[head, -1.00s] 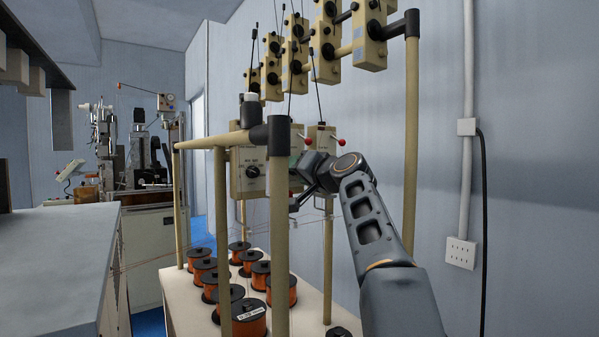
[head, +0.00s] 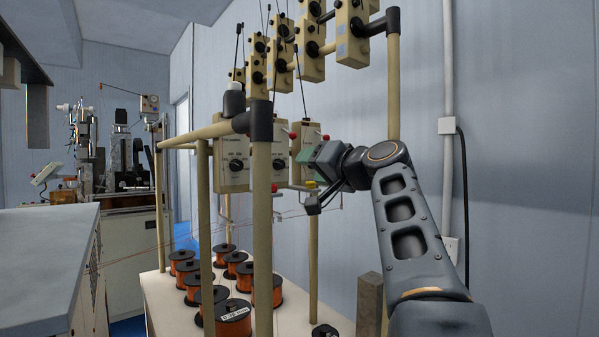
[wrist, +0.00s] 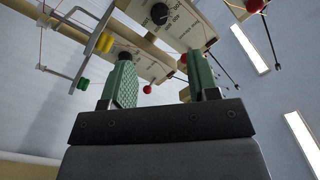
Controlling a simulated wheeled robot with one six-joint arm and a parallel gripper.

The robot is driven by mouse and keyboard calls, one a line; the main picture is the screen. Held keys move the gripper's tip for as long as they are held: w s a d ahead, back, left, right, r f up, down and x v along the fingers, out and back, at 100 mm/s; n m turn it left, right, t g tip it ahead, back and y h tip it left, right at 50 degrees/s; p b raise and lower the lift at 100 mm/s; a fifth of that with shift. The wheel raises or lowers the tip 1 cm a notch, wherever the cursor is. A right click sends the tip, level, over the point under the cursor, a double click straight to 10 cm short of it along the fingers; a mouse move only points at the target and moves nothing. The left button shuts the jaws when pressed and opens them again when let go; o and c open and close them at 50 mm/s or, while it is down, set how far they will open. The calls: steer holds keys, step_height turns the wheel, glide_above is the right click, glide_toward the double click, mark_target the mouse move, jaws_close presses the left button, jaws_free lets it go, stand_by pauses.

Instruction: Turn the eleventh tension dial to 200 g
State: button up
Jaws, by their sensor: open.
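The tension boxes with dials hang on the beige pipe rack. In the head view, a lower box (head: 233,150) shows a black dial (head: 236,165) on its front. More lower boxes stand behind it, partly hidden by a post and my gripper (head: 308,165). In the wrist view, my green-padded gripper (wrist: 160,75) is open, with nothing seen between its fingers. Beyond it are a box with a black dial (wrist: 160,13) and another dark dial (wrist: 124,58) by the left fingertip. I cannot tell which dial is the eleventh; its setting is unreadable.
A front post (head: 262,230) stands left of my gripper. Upper boxes (head: 358,35) hang above my arm. Copper wire spools (head: 233,318) stand on the white table below. Thin wires, red-tipped levers and yellow and green guides (wrist: 105,42) are close by. The wall is to the right.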

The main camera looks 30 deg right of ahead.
steer(key=shift+s+d, duration=0.25)
steer(key=shift+s, duration=1)
steer(key=shift+a, duration=0.1)
